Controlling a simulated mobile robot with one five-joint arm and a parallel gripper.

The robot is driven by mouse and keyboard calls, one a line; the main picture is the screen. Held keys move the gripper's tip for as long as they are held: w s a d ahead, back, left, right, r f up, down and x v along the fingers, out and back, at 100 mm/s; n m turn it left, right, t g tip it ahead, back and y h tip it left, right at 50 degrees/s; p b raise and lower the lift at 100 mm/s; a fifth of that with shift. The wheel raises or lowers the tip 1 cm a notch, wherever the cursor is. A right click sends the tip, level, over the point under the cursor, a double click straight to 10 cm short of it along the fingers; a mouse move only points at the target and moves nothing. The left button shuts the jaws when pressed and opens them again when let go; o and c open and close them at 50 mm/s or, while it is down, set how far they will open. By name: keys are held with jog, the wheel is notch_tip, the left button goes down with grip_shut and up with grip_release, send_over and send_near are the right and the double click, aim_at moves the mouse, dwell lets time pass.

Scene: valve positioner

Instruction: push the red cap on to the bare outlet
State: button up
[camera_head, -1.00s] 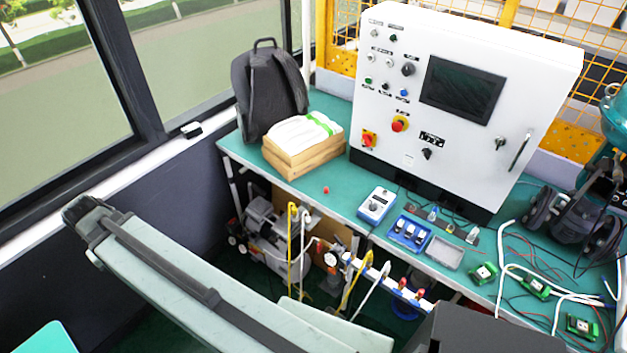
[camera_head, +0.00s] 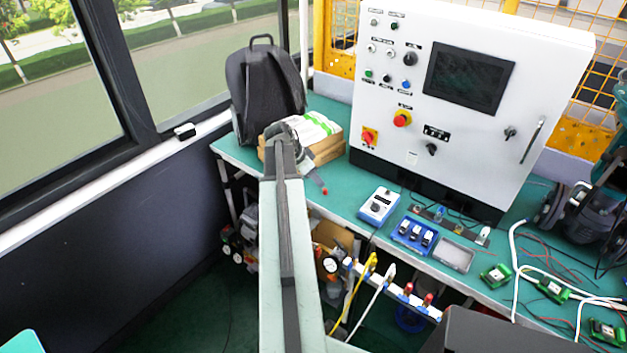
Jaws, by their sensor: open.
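The small red cap (camera_head: 325,191) lies on the green bench top, in front of the wooden box. My gripper (camera_head: 319,182) hangs from the far end of my arm, right by the cap; its jaws are open. I cannot tell whether the fingertips touch the cap or straddle it. The white outlet bar (camera_head: 398,291) runs below the bench's front edge, with a yellow hose (camera_head: 360,284), a white hose (camera_head: 379,291) and two red-topped outlets (camera_head: 418,295). Which outlet is bare is too small to tell; my arm may hide part of the left end.
A wooden box (camera_head: 328,150) with white packs and a black backpack (camera_head: 264,92) stand behind my gripper. The white control cabinet (camera_head: 465,130) rises at right. A blue-white meter (camera_head: 379,206) and blue tray (camera_head: 414,236) lie right of the cap. Bench (camera_head: 345,196) is clear around the cap.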

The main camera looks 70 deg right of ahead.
aim_at(325, 189)
jog(key=b+x, duration=0.6)
jog(key=x, duration=0.1)
jog(key=shift+w+a+f, duration=0.1)
jog(key=shift+a+f, duration=0.05)
jog(key=shift+f, duration=0.05)
jog(key=shift+s+d+f+b, duration=0.2)
jog(key=shift+d+b, duration=0.05)
jog(key=shift+b, duration=0.2)
jog(key=shift+r, duration=0.1)
grip_shut()
dwell(1.0)
